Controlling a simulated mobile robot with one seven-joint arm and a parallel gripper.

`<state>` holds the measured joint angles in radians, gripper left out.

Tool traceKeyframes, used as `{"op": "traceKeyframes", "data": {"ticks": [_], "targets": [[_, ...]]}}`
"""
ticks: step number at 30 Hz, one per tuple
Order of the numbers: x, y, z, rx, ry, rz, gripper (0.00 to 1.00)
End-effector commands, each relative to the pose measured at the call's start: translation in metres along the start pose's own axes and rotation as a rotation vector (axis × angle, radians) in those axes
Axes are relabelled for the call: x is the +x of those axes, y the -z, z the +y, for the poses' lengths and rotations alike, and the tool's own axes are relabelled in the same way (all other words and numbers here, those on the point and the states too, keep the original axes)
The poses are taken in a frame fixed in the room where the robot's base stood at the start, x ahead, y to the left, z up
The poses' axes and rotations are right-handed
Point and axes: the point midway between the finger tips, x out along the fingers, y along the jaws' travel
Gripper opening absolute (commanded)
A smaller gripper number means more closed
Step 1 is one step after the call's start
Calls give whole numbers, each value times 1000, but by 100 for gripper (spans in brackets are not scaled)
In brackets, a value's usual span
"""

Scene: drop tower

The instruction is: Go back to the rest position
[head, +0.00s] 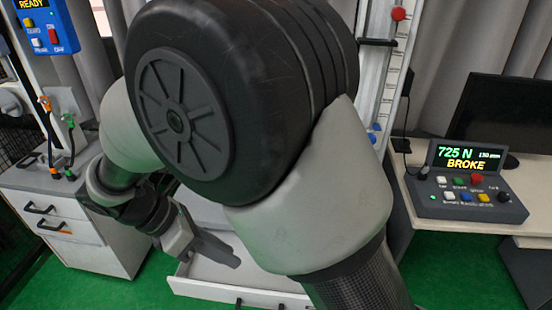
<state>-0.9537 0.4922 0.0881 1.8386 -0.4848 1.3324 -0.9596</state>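My own arm fills the middle of the head view, with a large dark joint and pale grey links. My gripper (222,256) is at the lower left of centre, pointing right and down. It is in front of and above an open white drawer (200,288). A dark grey finger shows, but the gap between the fingers is not clear. I see nothing held in it. Part of the drawer and the space behind is hidden by my arm.
A control box (465,196) reading "725 N" and "BROKE" sits on the right desk, before a dark monitor (495,115). A blue box (45,25) reading "READY" is at upper left. A white cabinet (85,215) stands left. Green floor shows between.

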Motion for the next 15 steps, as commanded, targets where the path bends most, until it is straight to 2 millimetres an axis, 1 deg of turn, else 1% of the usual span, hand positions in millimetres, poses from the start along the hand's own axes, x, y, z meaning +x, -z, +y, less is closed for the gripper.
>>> {"op": "traceKeyframes", "data": {"ticks": [1, 2, 3, 5, 6, 8, 9, 11, 12, 15], "targets": [[-18, -44, -15, 156, -4, 70, 22], [-22, -63, -23, 250, -4, 109, 22], [-28, -87, -35, 374, -4, 161, 22], [-35, -122, -54, 563, -3, 235, 22], [-40, -142, -68, 690, -3, 284, 22], [-46, -172, -90, 882, -2, 356, 22], [-50, -189, -104, 1011, -1, 402, 22], [-56, -213, -127, 1204, 1, 471, 22], [-60, -228, -143, 1335, 0, 516, 22], [-70, -257, -179, 1647, -5, 626, 22]]}}
